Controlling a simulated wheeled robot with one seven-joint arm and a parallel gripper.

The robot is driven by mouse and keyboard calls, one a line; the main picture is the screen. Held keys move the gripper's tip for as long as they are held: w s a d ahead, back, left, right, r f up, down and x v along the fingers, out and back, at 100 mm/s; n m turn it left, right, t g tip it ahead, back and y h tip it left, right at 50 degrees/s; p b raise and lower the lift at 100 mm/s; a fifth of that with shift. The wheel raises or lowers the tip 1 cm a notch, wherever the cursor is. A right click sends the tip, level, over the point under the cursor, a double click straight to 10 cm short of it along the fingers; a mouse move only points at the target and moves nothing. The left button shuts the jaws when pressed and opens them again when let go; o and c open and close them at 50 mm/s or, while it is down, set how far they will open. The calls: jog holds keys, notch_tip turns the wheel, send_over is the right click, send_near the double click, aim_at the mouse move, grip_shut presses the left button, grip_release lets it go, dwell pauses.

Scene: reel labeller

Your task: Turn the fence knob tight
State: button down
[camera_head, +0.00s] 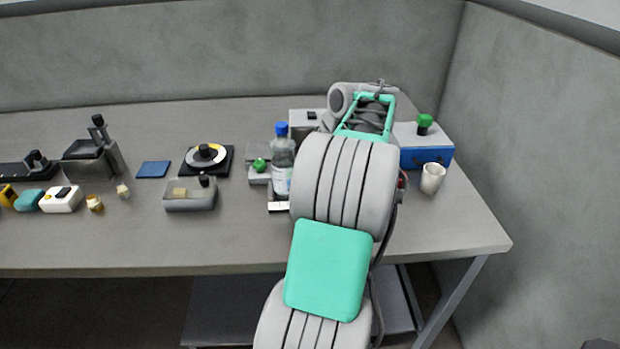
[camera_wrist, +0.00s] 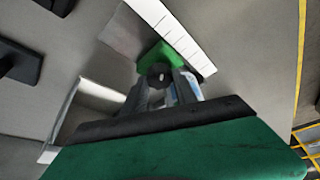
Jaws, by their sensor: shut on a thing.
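In the wrist view, my gripper (camera_wrist: 161,82) is shut, its two grey fingertips closing on a small dark round knob (camera_wrist: 159,72), which I take to be the fence knob. A green block (camera_wrist: 154,53) sits right behind the knob. A white strip with tick marks (camera_wrist: 172,35) runs diagonally past the block. The fingers hide part of the knob, and I cannot tell how tight it is. In the head view, my arm hides the gripper and the knob.
In the head view, a blue-capped bottle (camera_head: 283,165) stands just left of my arm. A blue box (camera_head: 428,157) with a green knob (camera_head: 424,121) and a white cup (camera_head: 432,178) are to the right. A turntable (camera_head: 206,156) is further left. The table's front right is clear.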

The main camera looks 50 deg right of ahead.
jog(key=shift+m, duration=0.6)
jog(key=c, duration=1)
grip_release()
jog(key=shift+o, duration=0.2)
jog(key=shift+r, duration=0.15)
jog(key=p+v, duration=0.2)
jog(key=v, duration=0.5)
jog(key=shift+s+r, duration=0.2)
jog(key=shift+a, duration=0.15)
jog(key=shift+c, duration=0.2)
